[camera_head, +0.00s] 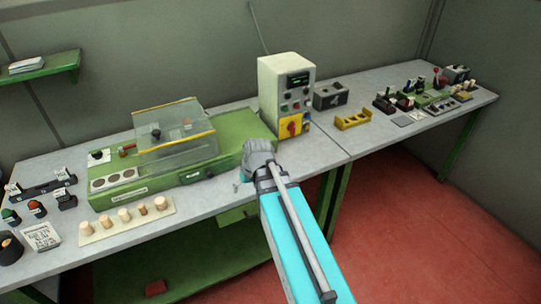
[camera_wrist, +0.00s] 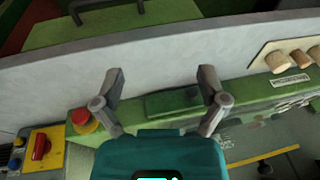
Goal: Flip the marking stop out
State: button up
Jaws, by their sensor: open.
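A long green machine (camera_head: 235,138) with a clear yellow-edged hood (camera_head: 178,140) stands on the grey bench. No part is clearly labelled as the marking stop. A green block with a dark knob (camera_wrist: 192,93) sits on the machine's front side and shows between my fingers in the wrist view; whether it is the stop I cannot tell. My gripper (camera_wrist: 160,75) is open and empty, its two fingers spread over the bench's front strip beside the machine. In the head view my gripper (camera_head: 258,152) is at the machine's right end and hides part of it.
A board of several corks (camera_head: 125,216) lies at the bench's front left. A grey control box (camera_head: 287,85) with a red switch stands behind my gripper. A red button (camera_wrist: 84,120) is left of my fingers. A yellow rack (camera_head: 353,120) and small tools stand on the right bench.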

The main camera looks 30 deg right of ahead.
jog(key=w+d+r+t+b, duration=0.1)
jog(key=w+d+t, duration=0.2)
jog(key=d, duration=0.7)
jog(key=w+d+r+m+t+b, duration=0.1)
jog(key=w+d+t, duration=0.2)
jog(key=w+d, duration=0.3)
jog(key=d, duration=0.4)
jog(key=shift+w+d+r+t+y, duration=0.2)
jog(key=shift+d+r+t+y, duration=0.1)
jog(key=shift+r, duration=0.1)
jog(key=shift+f, duration=0.1)
jog(key=b+x, duration=0.8)
jog(key=x, duration=0.4)
jog(key=shift+w+f+b, duration=0.1)
jog(key=shift+b, duration=0.3)
jog(key=shift+w+a+f+b, duration=0.25)
jog(key=shift+w+f+b, duration=0.2)
jog(key=shift+w, duration=0.1)
jog(key=shift+c, duration=0.2)
